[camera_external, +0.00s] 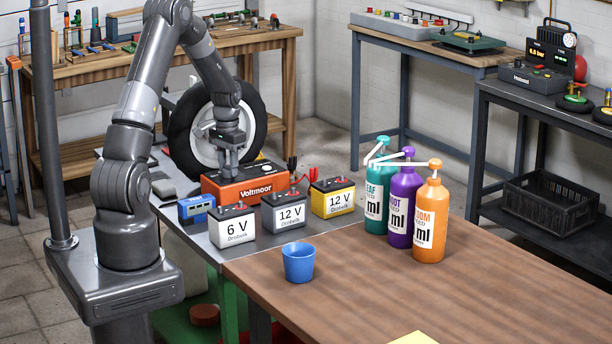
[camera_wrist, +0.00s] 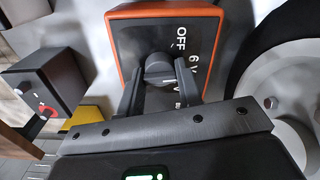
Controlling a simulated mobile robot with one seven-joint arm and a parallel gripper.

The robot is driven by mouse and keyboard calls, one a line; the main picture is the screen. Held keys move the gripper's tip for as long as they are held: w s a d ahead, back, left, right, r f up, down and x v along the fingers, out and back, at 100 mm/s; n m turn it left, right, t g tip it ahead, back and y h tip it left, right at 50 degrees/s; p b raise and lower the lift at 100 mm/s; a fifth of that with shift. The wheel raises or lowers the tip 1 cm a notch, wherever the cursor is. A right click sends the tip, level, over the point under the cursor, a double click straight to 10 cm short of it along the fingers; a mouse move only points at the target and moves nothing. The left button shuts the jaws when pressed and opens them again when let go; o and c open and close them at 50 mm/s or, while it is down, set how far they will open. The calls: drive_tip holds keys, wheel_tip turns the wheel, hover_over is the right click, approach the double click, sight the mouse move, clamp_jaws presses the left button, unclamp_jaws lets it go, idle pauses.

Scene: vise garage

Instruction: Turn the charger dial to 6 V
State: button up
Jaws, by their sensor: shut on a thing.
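The orange charger (camera_external: 246,191), marked Voltmoor, stands on the grey bench top behind the row of batteries. In the wrist view its dark top face (camera_wrist: 140,33) has white lettering, with OFF and 6 V readable and another label partly hidden. The round black dial (camera_wrist: 158,68) sits between my two fingers. My gripper (camera_wrist: 159,86) points down onto the charger top and is shut on the dial, one finger at each side. In the external view my gripper (camera_external: 231,165) hides the dial. I cannot tell for sure which label the dial points to.
A 6 V battery (camera_external: 233,231), a grey 12 V battery (camera_external: 284,216) and a yellow 12 V battery (camera_external: 333,201) stand before the charger. A blue box (camera_external: 195,210) is left, a wheel (camera_external: 180,130) behind. A blue cup (camera_external: 298,266) and several pump bottles stand right.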

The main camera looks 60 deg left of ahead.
drive_tip(key=shift+m, duration=0.6)
drive_tip(key=o, duration=1)
drive_tip(key=shift+c, duration=0.2)
wheel_tip(320, 180, up, 11)
